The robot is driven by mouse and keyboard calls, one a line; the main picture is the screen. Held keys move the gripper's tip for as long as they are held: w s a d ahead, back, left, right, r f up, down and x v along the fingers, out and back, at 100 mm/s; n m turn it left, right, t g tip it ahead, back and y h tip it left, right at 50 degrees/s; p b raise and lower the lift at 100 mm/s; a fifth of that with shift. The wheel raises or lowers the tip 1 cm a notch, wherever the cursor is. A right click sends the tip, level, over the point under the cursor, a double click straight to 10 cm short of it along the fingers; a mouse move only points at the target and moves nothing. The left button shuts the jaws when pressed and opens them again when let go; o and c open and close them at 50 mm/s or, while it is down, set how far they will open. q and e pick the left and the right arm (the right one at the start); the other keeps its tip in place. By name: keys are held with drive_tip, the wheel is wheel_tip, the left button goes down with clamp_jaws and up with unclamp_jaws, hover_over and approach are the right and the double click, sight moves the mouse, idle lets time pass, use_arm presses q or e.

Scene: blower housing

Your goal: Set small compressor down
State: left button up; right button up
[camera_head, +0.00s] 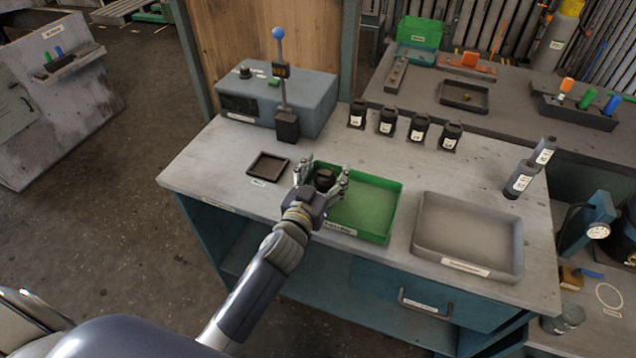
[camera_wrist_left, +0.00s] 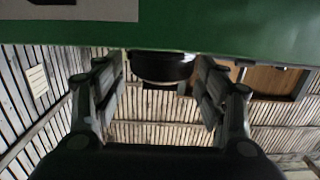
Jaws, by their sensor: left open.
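The small compressor, a dark rounded part (camera_head: 324,179), is at the left end of the green tray (camera_head: 370,207) on the workbench. My left gripper (camera_head: 326,174) is open, with one finger on each side of the part. In the left wrist view the dark part (camera_wrist_left: 162,67) shows between the spread fingers (camera_wrist_left: 160,90), with a gap on both sides. The tray's green wall (camera_wrist_left: 220,28) hides part of it there, so its contact with the tray floor cannot be seen. My right gripper is not in view.
A grey tray (camera_head: 468,237) stands right of the green one, and a small dark tray (camera_head: 268,166) to its left. A blue-grey box with a lever (camera_head: 287,105) and several black labelled canisters (camera_head: 418,130) stand behind. The bench's front left is clear.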

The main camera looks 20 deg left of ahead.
use_arm(q)
drive_tip(key=s, duration=0.3)
drive_tip(key=s+b, duration=0.1)
drive_tip(key=s, duration=0.3)
drive_tip(key=s+b, duration=0.1)
drive_tip(key=s, duration=0.2)
drive_tip(key=shift+s+a+r, duration=0.2)
drive_tip(key=shift+s+r, duration=0.05)
drive_tip(key=shift+s, duration=0.15)
drive_tip(key=shift+s+r, duration=0.15)
drive_tip(key=shift+s, duration=0.5)
